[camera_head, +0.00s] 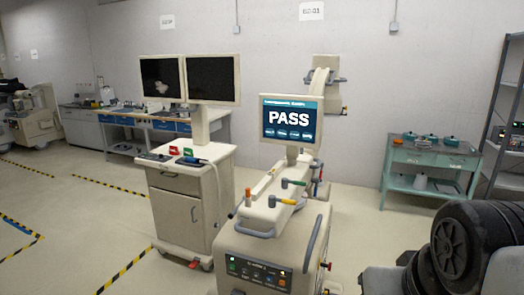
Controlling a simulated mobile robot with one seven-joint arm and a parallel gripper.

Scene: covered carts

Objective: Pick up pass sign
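A monitor (291,121) on the cream machine in the middle shows the word PASS in large white letters. On the top of the cream cart (205,159) left of it, a small red piece (174,150) and a small green piece (188,152) stand side by side. They look like small signs, but any lettering on them is too small to read, so I cannot tell which is the pass sign.
Two dark monitors (188,79) rise above the cart. The cream machine (270,254) stands close in front, right of the cart. Floor left of the cart is open.

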